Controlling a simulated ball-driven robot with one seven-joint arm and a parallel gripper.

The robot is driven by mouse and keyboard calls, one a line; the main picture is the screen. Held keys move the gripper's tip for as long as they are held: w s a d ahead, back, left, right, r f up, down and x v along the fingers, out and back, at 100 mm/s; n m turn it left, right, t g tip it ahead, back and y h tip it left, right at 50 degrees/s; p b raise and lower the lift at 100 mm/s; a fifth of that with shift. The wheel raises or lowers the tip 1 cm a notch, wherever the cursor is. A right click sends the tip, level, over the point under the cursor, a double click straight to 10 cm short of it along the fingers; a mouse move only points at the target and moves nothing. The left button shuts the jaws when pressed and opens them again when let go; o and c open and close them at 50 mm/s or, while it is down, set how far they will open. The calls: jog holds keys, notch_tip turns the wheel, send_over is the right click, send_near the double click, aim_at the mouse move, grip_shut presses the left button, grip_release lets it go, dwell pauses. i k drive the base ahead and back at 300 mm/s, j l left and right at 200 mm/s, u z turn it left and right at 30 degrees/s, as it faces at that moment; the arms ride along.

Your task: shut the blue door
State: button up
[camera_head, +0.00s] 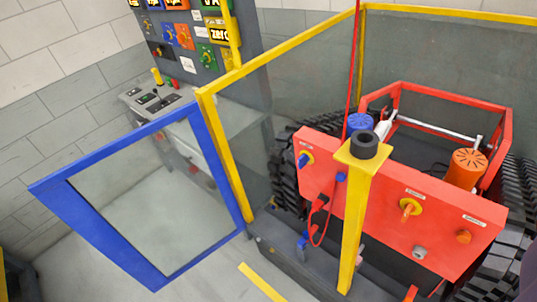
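The blue door (101,238) has a blue frame around a clear panel. It stands open at the left, swung out from the yellow-framed enclosure, with one side against a yellow upright (226,160). Its far side edge is free, pointing to the lower left. A separate yellow post (353,230) with a black ring-shaped top (364,145) stands across the opening. My gripper does not show in this view.
Inside the enclosure is a red tracked carrier (385,212) with knobs and black tracks. A control panel (190,45) and a grey console (158,100) stand behind the door. A yellow stripe (262,282) marks the grey floor. Tiled walls close the back.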

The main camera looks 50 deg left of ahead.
aim_at(55, 190)
jog(key=k+j+z, duration=0.1)
jog(key=j, duration=0.65)
jog(key=k+j+z, duration=0.15)
jog(key=j, duration=0.6)
jog(key=k+j+z, duration=0.1)
jog(key=j, duration=0.65)
jog(key=k+j+z, duration=0.15)
jog(key=k+j, duration=0.15)
jog(key=j, duration=0.4)
jog(key=k+j+z, duration=0.1)
jog(key=k+j, duration=0.15)
jog(key=j, duration=0.45)
jog(key=k+j+z, duration=0.15)
jog(key=j, duration=0.5)
jog(key=k+j+z, duration=0.1)
jog(key=k+j, duration=0.3)
jog(key=j, duration=0.25)
jog(key=k+j+z, duration=0.15)
jog(key=k+j, duration=0.15)
jog(key=j, duration=0.3)
jog(key=i+z, duration=0.2)
